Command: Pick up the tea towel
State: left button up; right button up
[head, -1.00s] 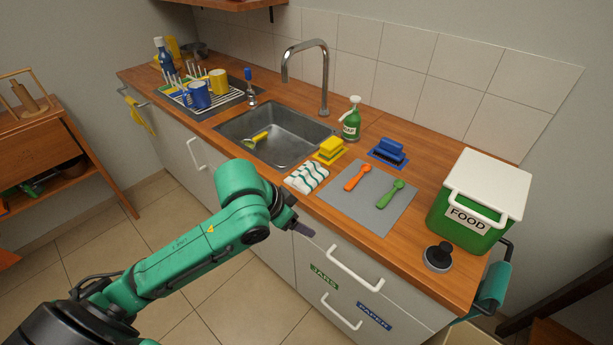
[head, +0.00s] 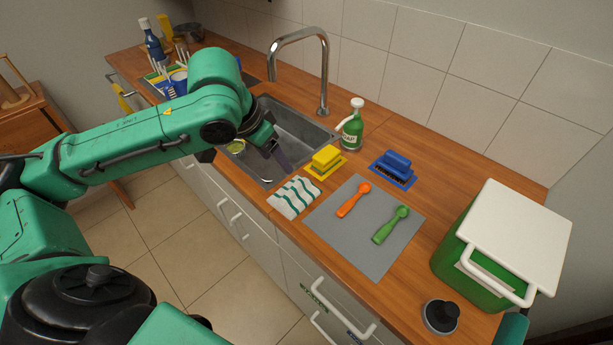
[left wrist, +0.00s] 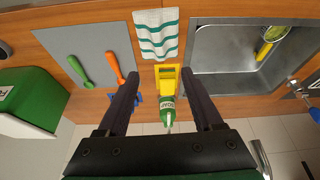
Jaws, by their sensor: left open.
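The tea towel (head: 294,197) is white with green stripes and lies folded on the counter's front edge, between the sink and the grey mat. It also shows at the top of the left wrist view (left wrist: 157,33). My right gripper is not in view.
The grey mat (head: 345,235) holds an orange and a green spoon. The sink (head: 300,130) is left; the tall tap (head: 323,65) rises behind it.

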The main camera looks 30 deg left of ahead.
pick_arm(q)
send_near(293, 187)
jog(key=shift+d+f, duration=0.2)
jog(key=shift+f, duration=0.9)
jog(key=x, duration=0.6)
jog(key=shift+w+f+p, duration=0.2)
jog(key=shift+w+p, duration=0.2)
jog(key=shift+w, duration=0.15)
jog(key=shift+f, duration=0.1)
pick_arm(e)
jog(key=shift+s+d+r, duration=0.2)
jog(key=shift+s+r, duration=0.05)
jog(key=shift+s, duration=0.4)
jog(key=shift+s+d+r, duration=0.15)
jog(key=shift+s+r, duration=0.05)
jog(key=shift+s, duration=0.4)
pick_arm(q)
jog(key=shift+c, duration=1.2)
grip_shut()
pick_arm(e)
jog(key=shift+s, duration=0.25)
